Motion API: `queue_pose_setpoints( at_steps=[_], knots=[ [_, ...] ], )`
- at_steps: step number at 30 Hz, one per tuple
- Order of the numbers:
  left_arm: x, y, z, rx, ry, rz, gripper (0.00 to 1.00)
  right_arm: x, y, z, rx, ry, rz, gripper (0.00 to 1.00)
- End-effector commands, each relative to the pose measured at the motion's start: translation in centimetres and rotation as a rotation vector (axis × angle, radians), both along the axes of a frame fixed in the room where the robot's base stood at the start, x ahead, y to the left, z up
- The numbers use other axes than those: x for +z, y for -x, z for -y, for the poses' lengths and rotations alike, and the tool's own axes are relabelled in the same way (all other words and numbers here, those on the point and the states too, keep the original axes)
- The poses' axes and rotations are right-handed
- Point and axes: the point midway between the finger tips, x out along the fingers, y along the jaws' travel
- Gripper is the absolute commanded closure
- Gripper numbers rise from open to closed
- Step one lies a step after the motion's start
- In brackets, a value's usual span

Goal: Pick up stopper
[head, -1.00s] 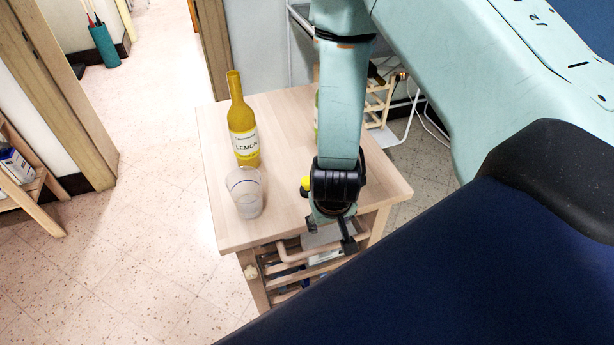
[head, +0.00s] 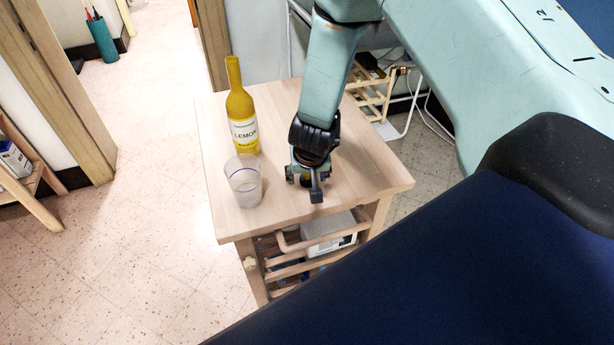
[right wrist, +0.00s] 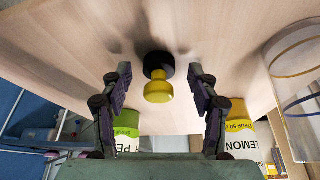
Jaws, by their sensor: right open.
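The stopper (right wrist: 158,78), yellow with a black end, stands on the wooden table top (head: 375,165). In the right wrist view it lies between the two spread fingers of my right gripper (right wrist: 158,95), with a gap on both sides. In the head view my right gripper (head: 304,184) points down over it, close to the table, and hides most of it. The right gripper is open and holds nothing. My left gripper is in neither view.
A yellow lemon syrup bottle (head: 241,108) and a clear cup (head: 244,182) stand left of my right gripper. In the right wrist view a green pear bottle (right wrist: 127,120) is also close by. The table's right front corner is bare.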

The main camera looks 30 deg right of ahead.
Motion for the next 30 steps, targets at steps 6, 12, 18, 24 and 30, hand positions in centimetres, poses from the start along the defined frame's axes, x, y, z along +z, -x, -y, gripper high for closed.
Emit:
queue_pose_setpoints(
  at_steps=[6, 12, 18, 24, 30],
  knots=[
    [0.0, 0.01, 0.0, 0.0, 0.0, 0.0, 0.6, -0.24, -0.08, 0.06, 0.0, 0.0, 0.0, 0.4],
    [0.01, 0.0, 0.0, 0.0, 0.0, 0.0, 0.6, -0.21, -0.07, 0.07, 0.0, 0.0, 0.0, 0.51],
    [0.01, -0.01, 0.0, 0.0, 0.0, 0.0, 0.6, -0.2, -0.06, 0.06, 0.0, 0.0, 0.0, 0.68],
    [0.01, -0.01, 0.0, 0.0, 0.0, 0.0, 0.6, -0.2, -0.08, 0.06, 0.0, 0.0, 0.0, 0.82],
    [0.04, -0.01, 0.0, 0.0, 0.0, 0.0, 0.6, -0.15, -0.09, 0.08, -0.001, 0.0, 0.001, 0.82]
  ],
)
